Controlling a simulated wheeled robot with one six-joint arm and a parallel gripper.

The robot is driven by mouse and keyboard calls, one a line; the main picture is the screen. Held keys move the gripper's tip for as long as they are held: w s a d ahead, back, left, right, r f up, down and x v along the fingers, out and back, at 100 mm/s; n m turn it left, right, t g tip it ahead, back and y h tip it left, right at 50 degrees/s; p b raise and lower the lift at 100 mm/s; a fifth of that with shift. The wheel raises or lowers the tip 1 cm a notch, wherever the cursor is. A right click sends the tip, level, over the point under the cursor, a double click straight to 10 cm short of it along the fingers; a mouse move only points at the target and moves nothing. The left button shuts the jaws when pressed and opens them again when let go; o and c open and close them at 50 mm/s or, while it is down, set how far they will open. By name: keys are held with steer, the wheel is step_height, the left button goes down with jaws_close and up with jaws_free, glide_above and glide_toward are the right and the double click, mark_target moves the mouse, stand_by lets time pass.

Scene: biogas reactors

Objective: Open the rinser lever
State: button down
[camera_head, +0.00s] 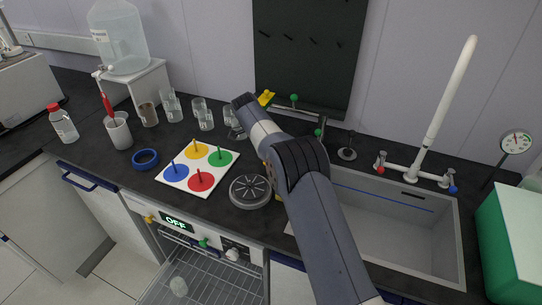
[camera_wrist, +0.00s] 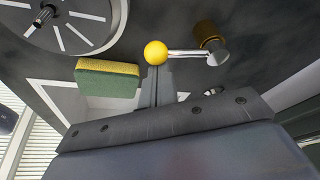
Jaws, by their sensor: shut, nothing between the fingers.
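The rinser (camera_head: 251,191) is a round grey disc with a slotted top on the black counter, left of the sink. In the wrist view the rinser (camera_wrist: 75,22) shows at the upper left. Its lever, a yellow ball (camera_wrist: 156,52) on a short metal rod, runs left from a brass and steel valve body (camera_wrist: 212,45). My gripper (camera_wrist: 157,72) is shut and empty, with its narrow fingers just below the yellow ball in the picture. Whether they touch the ball I cannot tell. In the head view my arm hides the gripper and the lever.
A green and yellow sponge (camera_wrist: 107,80) lies close left of my fingers. The sink (camera_head: 390,225) and white faucet (camera_head: 440,115) are right of my arm. A peg board (camera_head: 198,166) with coloured discs, a blue ring (camera_head: 145,159) and several glasses stand left.

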steer(key=shift+d, duration=0.1)
steer(key=shift+d, duration=0.35)
steer(key=d, duration=0.1)
steer(key=d+b, duration=0.1)
steer(key=d, duration=0.1)
steer(key=shift+w+r, duration=0.15)
steer(key=shift+r, duration=0.15)
steer(key=w+v, duration=0.1)
steer(key=v, duration=0.9)
steer(key=shift+s, duration=0.2)
steer(key=shift+a, duration=0.1)
